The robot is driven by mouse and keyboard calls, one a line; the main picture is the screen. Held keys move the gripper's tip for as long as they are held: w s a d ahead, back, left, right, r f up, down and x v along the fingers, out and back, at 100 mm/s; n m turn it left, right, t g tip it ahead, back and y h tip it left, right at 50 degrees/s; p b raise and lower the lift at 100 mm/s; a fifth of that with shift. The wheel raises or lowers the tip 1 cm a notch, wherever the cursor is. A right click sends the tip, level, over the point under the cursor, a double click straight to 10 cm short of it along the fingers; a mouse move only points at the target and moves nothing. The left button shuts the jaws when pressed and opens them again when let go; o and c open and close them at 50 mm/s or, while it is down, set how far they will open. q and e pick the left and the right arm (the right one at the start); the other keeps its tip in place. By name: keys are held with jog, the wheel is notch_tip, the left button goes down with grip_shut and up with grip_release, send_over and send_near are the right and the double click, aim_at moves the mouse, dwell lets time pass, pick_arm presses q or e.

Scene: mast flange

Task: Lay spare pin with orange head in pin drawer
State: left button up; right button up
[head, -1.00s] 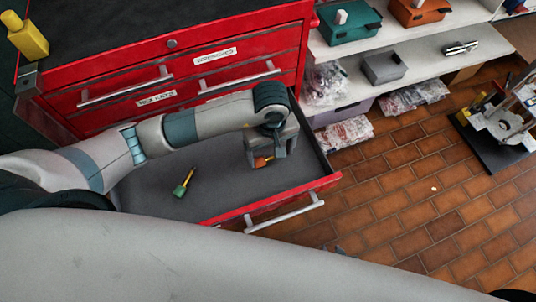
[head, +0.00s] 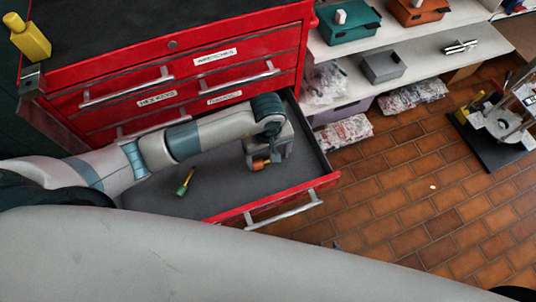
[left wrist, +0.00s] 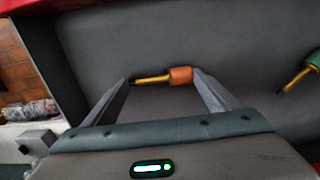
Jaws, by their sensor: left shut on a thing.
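The spare pin with the orange head (head: 260,164) is between the fingers of my left gripper (head: 267,162), low inside the open drawer (head: 225,195). In the left wrist view the pin (left wrist: 180,76) lies crosswise, its orange head at the right finger and the tip of its yellow shank at the left finger. My left gripper (left wrist: 161,78) is shut on it. I cannot tell whether the pin touches the drawer floor. A pin with a green head (head: 184,182) lies on the drawer floor to the left; it also shows in the left wrist view (left wrist: 312,62). My right gripper is not seen.
The red cabinet (head: 130,75) with shut upper drawers stands behind the open drawer. The drawer's red front (head: 325,181) and side wall (head: 312,140) bound the space. Shelves (head: 425,60) with boxes stand at right. The drawer floor between the two pins is clear.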

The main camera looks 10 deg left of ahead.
pick_arm(q)
jog(key=shift+f, duration=0.1)
pick_arm(e)
jog(key=shift+f, duration=0.15)
pick_arm(q)
jog(key=o, duration=1.1)
pick_arm(e)
jog(key=shift+w+r, duration=0.2)
jog(key=shift+w, duration=0.1)
jog(key=shift+d, duration=0.1)
jog(key=shift+r, duration=0.1)
